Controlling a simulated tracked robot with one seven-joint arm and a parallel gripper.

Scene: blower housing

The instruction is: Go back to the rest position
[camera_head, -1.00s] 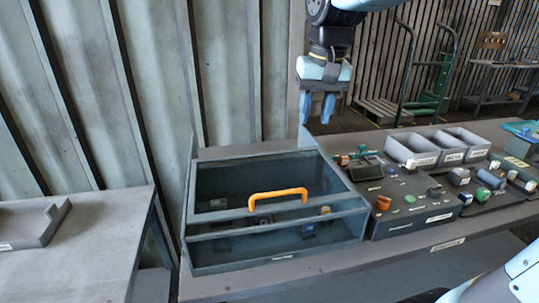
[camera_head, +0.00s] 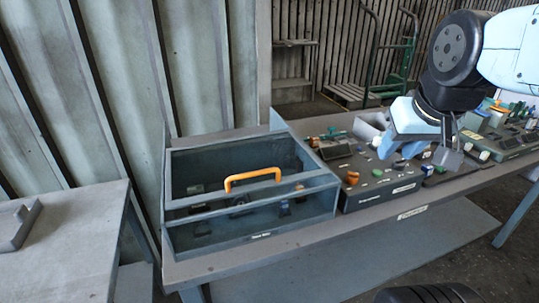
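My gripper (camera_head: 400,150) is in the right half of the view, above the control panels on the bench. Its two blue fingers point down and to the left. They look close to each other, but their angle hides whether there is a gap. I see nothing hanging from them. My arm comes in from the upper right. The clear-lidded box (camera_head: 250,213) with an orange handle (camera_head: 252,179) stands on the bench to the left of my gripper. Its lid looks closed, and small dark items show inside.
A control panel (camera_head: 362,198) with coloured knobs is right of the box. A grey bin (camera_head: 368,128) is partly hidden behind my gripper. More panels (camera_head: 510,140) stand farther right. A side table (camera_head: 75,235) is at left. A green hand truck (camera_head: 397,75) stands behind.

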